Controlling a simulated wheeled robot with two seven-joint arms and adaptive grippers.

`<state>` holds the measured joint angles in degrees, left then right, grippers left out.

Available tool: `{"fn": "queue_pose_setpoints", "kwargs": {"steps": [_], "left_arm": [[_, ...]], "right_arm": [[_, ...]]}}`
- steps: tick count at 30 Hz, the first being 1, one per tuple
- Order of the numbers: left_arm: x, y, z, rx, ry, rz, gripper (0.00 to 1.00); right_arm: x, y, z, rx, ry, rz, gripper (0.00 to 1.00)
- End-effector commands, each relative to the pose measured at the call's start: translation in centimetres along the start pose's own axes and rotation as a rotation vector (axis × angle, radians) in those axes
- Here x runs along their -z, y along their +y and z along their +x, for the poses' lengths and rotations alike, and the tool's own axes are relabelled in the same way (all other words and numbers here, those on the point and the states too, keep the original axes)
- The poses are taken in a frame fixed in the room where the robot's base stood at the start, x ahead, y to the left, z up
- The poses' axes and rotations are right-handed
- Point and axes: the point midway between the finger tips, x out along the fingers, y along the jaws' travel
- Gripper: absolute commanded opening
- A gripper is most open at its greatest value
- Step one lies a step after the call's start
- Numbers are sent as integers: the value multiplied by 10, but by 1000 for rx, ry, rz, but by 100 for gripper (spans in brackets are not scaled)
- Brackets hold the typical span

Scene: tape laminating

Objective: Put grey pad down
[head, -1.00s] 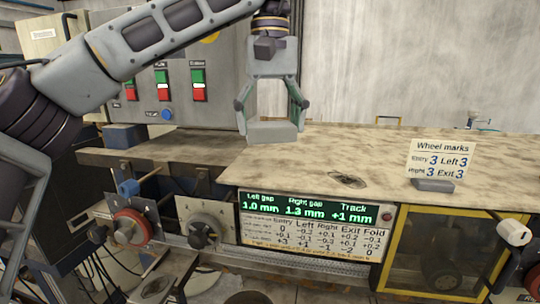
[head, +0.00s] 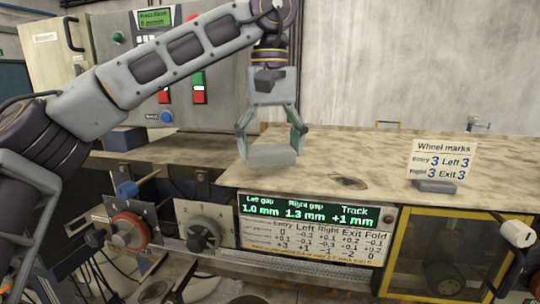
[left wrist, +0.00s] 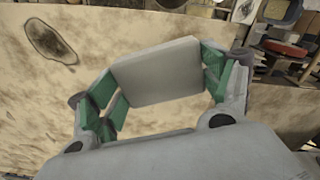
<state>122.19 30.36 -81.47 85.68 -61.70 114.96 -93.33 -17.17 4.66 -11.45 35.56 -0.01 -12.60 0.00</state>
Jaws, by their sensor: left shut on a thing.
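The grey pad (head: 271,156) is a flat block between the fingertips of my left gripper (head: 271,146). My left gripper points down and is shut on the pad at its two ends. In the head view the pad is over the left part of the wooden table top (head: 320,180), near its front edge. I cannot tell whether it touches the surface. In the left wrist view the pad (left wrist: 158,72) shows its broad face between the green fingers (left wrist: 160,90). My right gripper is not in view.
A "Wheel marks" card (head: 443,160) on a grey stand is to the right on the table. A dark oval mark (head: 348,182) lies on the table top between. Below the front edge are a gap display (head: 315,212) and knobs (head: 203,232). A control cabinet (head: 130,80) stands behind at left.

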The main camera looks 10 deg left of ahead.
Motion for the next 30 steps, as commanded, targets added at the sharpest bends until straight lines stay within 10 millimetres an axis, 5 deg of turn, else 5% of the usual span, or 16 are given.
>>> {"fn": "queue_pose_setpoints", "kwargs": {"steps": [6,22,23,24,27,30], "left_arm": [[0,0,17,0,0,0,59],[0,0,21,-1,0,0,59],[0,0,21,-1,0,0,84],[0,0,21,-1,0,0,89],[0,0,21,-1,0,0,100],[0,0,21,-1,0,0,100]], "right_arm": [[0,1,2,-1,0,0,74],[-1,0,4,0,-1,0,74],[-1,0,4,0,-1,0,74],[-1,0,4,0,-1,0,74],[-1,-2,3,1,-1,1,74],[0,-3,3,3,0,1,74]]}}
